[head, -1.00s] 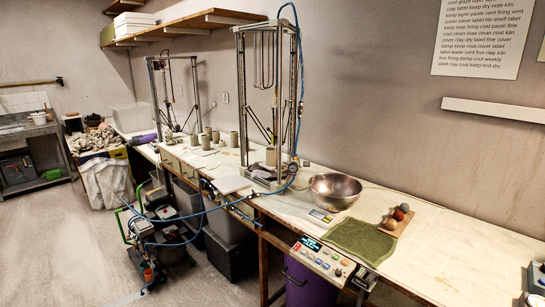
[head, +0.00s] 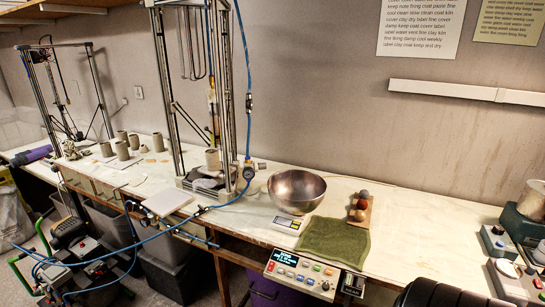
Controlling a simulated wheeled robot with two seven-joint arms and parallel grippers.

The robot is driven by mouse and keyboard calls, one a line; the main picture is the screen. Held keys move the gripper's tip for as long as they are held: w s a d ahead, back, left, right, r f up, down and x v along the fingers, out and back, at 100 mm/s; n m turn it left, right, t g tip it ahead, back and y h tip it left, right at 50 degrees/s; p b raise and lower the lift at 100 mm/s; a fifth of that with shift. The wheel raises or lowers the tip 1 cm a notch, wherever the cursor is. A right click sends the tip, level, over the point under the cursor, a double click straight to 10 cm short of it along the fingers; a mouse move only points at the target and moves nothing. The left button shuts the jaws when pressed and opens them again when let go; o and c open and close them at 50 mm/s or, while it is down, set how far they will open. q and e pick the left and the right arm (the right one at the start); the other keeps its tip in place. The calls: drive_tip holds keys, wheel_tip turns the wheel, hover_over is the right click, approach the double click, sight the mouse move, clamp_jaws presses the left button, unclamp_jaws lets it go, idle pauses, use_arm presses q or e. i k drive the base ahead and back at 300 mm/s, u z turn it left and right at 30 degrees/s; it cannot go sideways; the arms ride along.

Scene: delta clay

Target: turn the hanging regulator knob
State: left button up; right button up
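The hanging regulator (head: 248,173) is a small round gauge on the blue hose, at the right front post of the near delta printer in the head view. A small pale knob-like part (head: 261,166) shows just right of it; it is too small to tell how it is turned. The blue hose (head: 243,70) comes down from above to the regulator and runs on to the left. Neither of my grippers is in view.
A metal bowl (head: 296,190) stands right of the regulator. Machines (head: 515,280) stand at the far right.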

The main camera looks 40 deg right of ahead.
sight(261, 166)
drive_tip(key=z, duration=0.65)
drive_tip(key=i, duration=0.75)
drive_tip(key=z, duration=0.85)
